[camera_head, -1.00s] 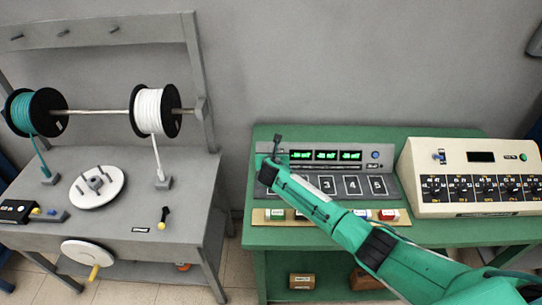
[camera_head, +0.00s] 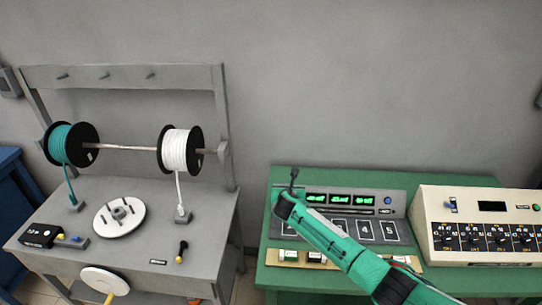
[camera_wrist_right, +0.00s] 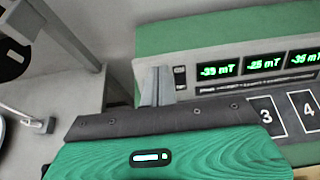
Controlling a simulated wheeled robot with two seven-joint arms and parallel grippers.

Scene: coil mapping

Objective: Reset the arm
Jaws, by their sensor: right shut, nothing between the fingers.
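My right arm comes in from the lower right in the head view. Its gripper (camera_head: 293,178) is at the left end of the grey meter console (camera_head: 395,212) on the green table. In the right wrist view the gripper (camera_wrist_right: 157,85) is shut and empty, in front of the console's left end. The console shows three green readouts (camera_wrist_right: 264,63), reading in mT, and numbered squares (camera_wrist_right: 267,115) below them. The arm hides part of the console and its squares. My left gripper is not in view.
A cream control box (camera_head: 475,205) with several dials stands on the green table (camera_head: 440,180) at the right. Small labelled blocks (camera_head: 288,255) sit along its front. A grey bench (camera_head: 140,230) at the left holds a teal spool (camera_head: 62,143) and a white spool (camera_head: 175,150) on a rod.

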